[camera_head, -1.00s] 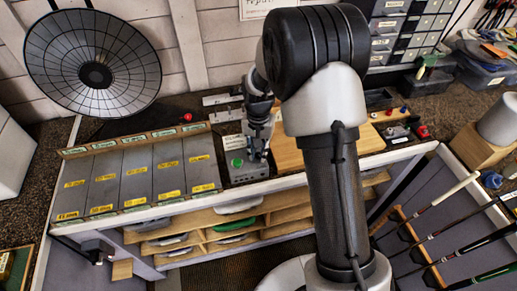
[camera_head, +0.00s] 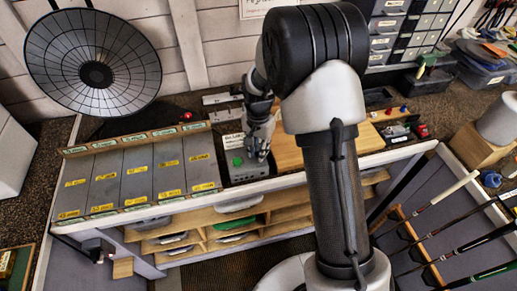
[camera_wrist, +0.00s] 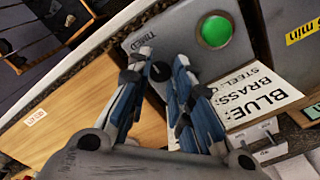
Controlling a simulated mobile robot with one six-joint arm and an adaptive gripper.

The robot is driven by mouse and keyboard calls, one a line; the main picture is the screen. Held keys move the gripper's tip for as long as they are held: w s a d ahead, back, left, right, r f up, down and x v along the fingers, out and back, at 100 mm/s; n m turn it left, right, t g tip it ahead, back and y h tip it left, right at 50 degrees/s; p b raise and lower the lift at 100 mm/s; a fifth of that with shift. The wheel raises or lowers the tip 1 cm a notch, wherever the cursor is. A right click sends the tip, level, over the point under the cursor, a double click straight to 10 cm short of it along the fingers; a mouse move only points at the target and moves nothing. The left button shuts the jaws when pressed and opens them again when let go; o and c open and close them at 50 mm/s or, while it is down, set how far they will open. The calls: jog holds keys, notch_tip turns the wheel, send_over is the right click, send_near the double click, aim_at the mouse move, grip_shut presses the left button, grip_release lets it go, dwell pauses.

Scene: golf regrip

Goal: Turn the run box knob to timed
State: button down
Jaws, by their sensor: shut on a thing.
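The run box (camera_wrist: 185,30) is a grey box with a round green button (camera_wrist: 215,31); in the head view it stands at the bench's front edge (camera_head: 240,170). Its black knob (camera_wrist: 160,71) sits between my fingertips in the wrist view, partly hidden by them. My gripper (camera_wrist: 163,66) points down at the box and is shut on the knob. The word TIMED is printed on the box close to the left fingertip. The knob's pointer cannot be made out. In the head view my gripper (camera_head: 258,155) covers the knob.
A printed card (camera_wrist: 262,95) lies beside the box. A wooden board (camera_wrist: 70,105) lies on the other side. Small parts (camera_head: 400,130) lie on the bench to the right.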

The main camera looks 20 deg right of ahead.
jog(key=c, duration=1.4)
grip_release()
jog(key=shift+c, duration=0.2)
notch_tip(320, 180, up, 12)
